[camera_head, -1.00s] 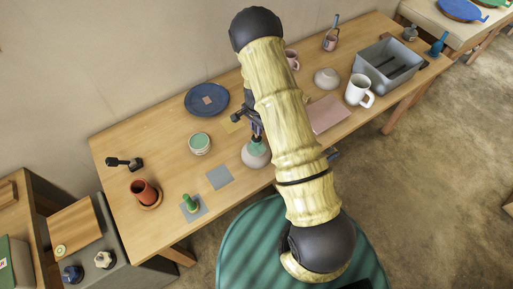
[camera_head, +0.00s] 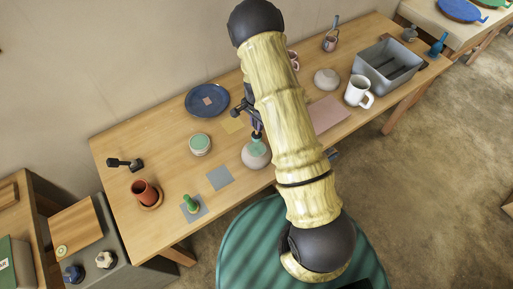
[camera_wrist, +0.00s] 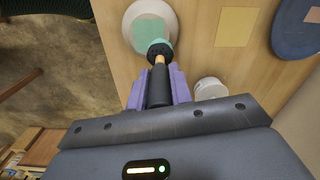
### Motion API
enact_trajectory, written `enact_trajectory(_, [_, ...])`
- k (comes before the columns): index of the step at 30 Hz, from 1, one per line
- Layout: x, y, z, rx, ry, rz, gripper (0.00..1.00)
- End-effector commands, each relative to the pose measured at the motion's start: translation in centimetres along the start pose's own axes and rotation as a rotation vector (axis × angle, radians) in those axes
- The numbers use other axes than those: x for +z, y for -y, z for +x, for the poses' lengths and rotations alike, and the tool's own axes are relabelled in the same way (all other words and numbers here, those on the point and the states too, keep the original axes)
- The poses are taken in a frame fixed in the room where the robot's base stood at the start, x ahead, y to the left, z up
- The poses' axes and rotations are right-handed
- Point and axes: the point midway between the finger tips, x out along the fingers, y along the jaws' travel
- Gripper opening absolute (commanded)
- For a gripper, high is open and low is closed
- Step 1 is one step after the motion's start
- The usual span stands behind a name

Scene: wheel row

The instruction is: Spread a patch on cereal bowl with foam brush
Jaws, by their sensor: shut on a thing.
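The cereal bowl (camera_head: 256,157) is pale and sits upside down near the table's front edge; it also shows at the top of the wrist view (camera_wrist: 140,14). A teal-green patch (camera_wrist: 134,34) covers part of its upturned surface. My gripper (camera_wrist: 158,82) has purple fingers shut on the foam brush (camera_wrist: 159,68), which has a dark handle and a short orange-brown section. The brush's dark speckled head end overlaps the patch in the wrist view; whether it touches is unclear. In the head view my arm hides part of the gripper.
An open jar with green contents (camera_head: 200,144) stands left of the bowl. A blue plate (camera_head: 203,92), a grey square (camera_head: 220,178), a green upright tool (camera_head: 191,205) and terracotta cups (camera_head: 145,192) lie around. A white mug (camera_head: 357,90), another bowl (camera_head: 326,79) and a grey bin (camera_head: 375,75) stand right.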

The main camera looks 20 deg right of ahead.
Motion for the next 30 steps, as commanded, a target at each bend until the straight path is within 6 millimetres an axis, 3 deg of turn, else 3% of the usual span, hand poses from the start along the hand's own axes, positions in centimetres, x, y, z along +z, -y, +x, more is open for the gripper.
enact_trajectory(1, [0.0, 0.0, -1.0, -0.001, -0.001, 0.000, 0.00])
enact_trajectory(11, [0.0, 0.0, -3.9, 0.000, 0.000, -0.001, 0.00])
enact_trajectory(30, [0.0, 0.0, -3.8, 0.000, 0.000, -0.006, 0.00])
